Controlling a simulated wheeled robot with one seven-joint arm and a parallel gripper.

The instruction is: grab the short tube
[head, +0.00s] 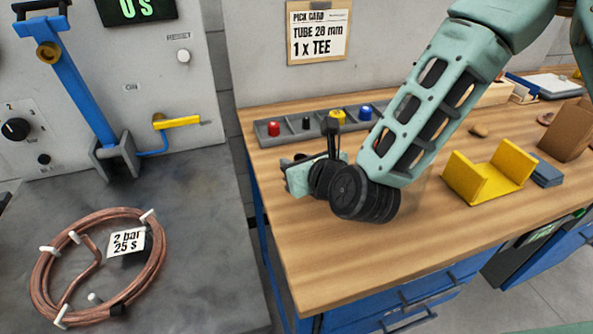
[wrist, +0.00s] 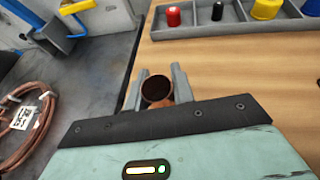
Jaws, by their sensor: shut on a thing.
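In the wrist view a short copper tube (wrist: 157,90) stands between the two fingers of my gripper (wrist: 158,88), its dark open end facing the camera. The fingers are shut on it, one on each side. In the head view my gripper (head: 300,175) is over the left part of the wooden workbench (head: 330,265), in front of the grey tray. The tube cannot be made out there. I cannot tell whether it touches the bench.
A grey divided tray (head: 290,128) with red, black, yellow and blue pieces lies behind my gripper. A yellow holder (head: 488,175) stands to the right. A coiled copper tube (head: 45,275) lies on the dark surface at left. The bench front is clear.

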